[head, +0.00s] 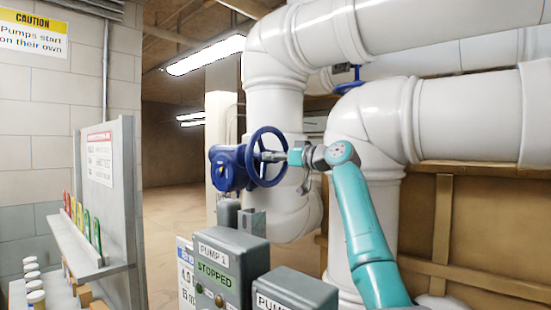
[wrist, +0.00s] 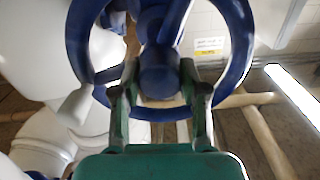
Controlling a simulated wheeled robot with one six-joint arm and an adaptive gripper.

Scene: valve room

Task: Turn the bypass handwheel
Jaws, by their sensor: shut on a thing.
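The blue handwheel (head: 250,165) stands upright on a blue valve body (head: 228,168) in front of the white pipes in the head view. My gripper (head: 274,157) reaches it from the right. In the wrist view, the wheel's rim and central hub (wrist: 160,72) fill the upper middle. My gripper's fingers (wrist: 162,100) lie on either side of the hub area, shut on the wheel. A pale grey knob (wrist: 76,106) shows by the rim's lower left. The exact finger contact is partly hidden.
Large white pipes (head: 275,110) stand behind and to the right. The grey Pump 1 box (head: 228,270), marked STOPPED, and a second pump box (head: 290,290) stand below the wheel. A grey panel with a shelf (head: 88,255) is at left. A smaller blue handwheel (head: 347,87) sits higher up.

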